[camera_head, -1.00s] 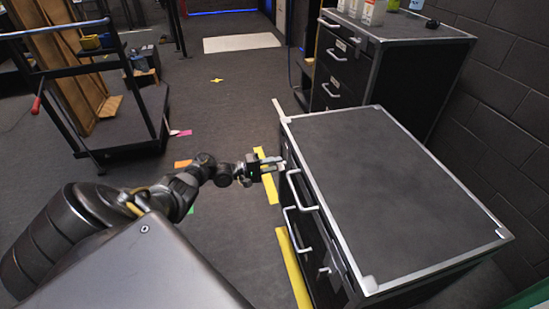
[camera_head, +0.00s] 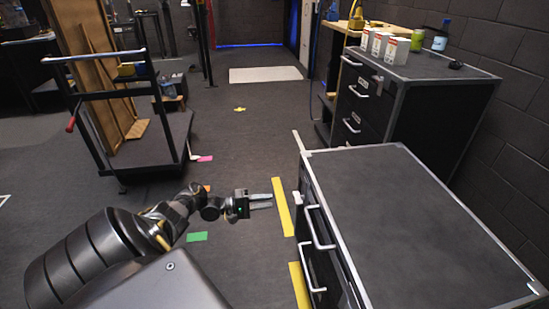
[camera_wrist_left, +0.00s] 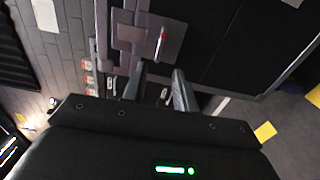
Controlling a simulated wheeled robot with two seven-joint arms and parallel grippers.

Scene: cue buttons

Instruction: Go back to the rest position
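My left gripper (camera_head: 272,201) is out in front of the black cabinet's side with the drawer handles. Its two fingers point right towards the cabinet and a strip of floor shows between their tips and it. In the left wrist view the fingers (camera_wrist_left: 159,76) stand apart with nothing held between them. Beyond them is a grey plate (camera_wrist_left: 175,40) with a small red-and-white part on a dark front. The near black cabinet (camera_head: 420,225) has a bare top with a light metal edge. My right gripper is not in view.
A second cabinet (camera_head: 425,70) at the back right carries white cartons (camera_head: 382,46) and a green jar (camera_head: 417,40). A trolley with boards (camera_head: 150,145) stands at left. Yellow floor tape (camera_head: 283,207) lies beside the near cabinet.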

